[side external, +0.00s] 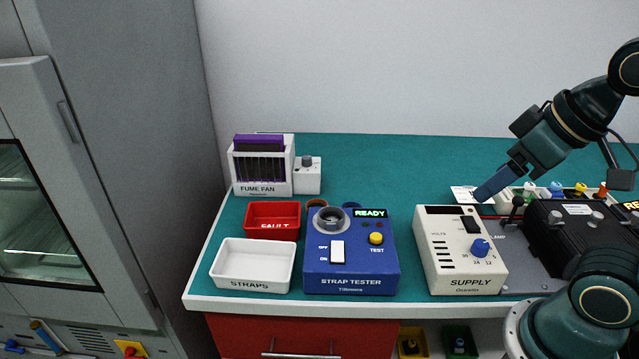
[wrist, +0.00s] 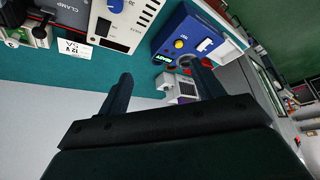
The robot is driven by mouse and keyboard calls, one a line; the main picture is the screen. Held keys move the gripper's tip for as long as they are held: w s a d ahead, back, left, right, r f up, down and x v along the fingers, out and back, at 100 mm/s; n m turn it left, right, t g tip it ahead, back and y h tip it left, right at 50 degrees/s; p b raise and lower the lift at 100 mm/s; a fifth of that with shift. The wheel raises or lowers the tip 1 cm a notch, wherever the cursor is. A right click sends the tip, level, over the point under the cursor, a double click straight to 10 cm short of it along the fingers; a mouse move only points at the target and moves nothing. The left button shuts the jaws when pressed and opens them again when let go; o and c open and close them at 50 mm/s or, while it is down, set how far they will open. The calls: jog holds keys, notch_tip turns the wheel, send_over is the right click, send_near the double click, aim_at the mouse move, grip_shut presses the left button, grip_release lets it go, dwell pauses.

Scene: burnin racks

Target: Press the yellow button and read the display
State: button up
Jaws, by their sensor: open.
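The yellow button (side external: 376,238), marked TEST, sits on the right of the blue strap tester (side external: 350,284). It also shows in the wrist view (wrist: 179,44). The tester's small display (side external: 370,213) is lit and reads READY in green; it shows in the wrist view too (wrist: 163,58). A white rocker switch marked OFF and ON and a grey round socket are on the tester's left half. My gripper (side external: 480,194) is well to the right of the tester, above the back of the supply. In the wrist view my gripper (wrist: 160,84) has its two fingers apart with nothing between them.
The white supply (side external: 436,262) stands between the tester and the dark clamp unit (side external: 562,232). A red FAULT bin (side external: 272,208), a white STRAPS bin (side external: 250,284) and the fume fan (side external: 288,180) are left of the tester.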

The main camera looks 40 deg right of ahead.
grip_shut()
dwell(1.5)
